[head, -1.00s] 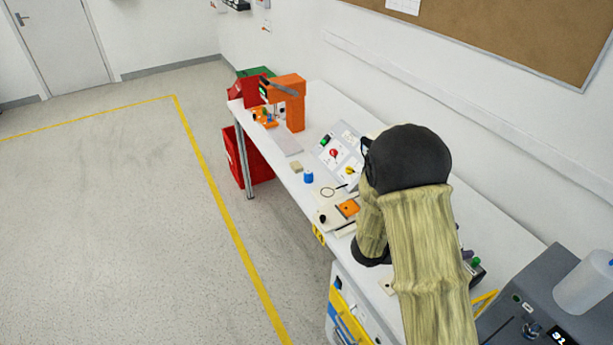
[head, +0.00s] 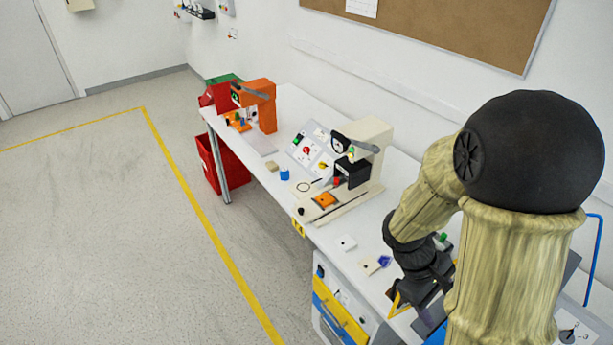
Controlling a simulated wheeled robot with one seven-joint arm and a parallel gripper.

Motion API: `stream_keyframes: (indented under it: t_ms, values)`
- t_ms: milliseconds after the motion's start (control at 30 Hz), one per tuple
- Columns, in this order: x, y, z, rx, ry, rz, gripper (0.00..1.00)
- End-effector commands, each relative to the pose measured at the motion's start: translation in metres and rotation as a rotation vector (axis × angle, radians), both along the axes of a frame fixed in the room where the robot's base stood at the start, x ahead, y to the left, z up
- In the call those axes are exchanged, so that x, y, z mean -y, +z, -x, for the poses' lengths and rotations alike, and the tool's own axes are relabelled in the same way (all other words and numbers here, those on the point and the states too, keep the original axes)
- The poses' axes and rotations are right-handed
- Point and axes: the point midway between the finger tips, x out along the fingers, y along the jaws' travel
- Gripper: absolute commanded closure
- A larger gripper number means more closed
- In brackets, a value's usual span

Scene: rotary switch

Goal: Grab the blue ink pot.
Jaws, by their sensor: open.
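A small blue pot (head: 284,174), which I take as the ink pot, stands upright on the white table (head: 345,222) near its front edge, left of the beige press. A second small blue item (head: 384,261) lies nearer to me, just left of my arm; its exact shape is too small to tell. My gripper (head: 418,296) is open and dark, at the lower right, low over the near part of the table. It is well apart from the blue pot. My arm partly covers it, and the fingertips are hard to make out.
A panel with knobs (head: 306,150) is behind the pot. An orange press (head: 262,103) and red bins (head: 209,165) are at the far end. Floor at left is clear.

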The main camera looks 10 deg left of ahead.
Motion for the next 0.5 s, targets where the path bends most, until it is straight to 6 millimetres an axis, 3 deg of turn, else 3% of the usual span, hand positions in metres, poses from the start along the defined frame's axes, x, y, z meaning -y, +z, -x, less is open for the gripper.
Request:
stream_keyframes:
  t_ms: [233, 500]
  values:
    - [-0.033, -0.016, 0.009, 0.291, -0.383, -0.305, 0.42]
    - [-0.046, -0.063, -0.001, 0.515, -0.64, -0.472, 0.42]
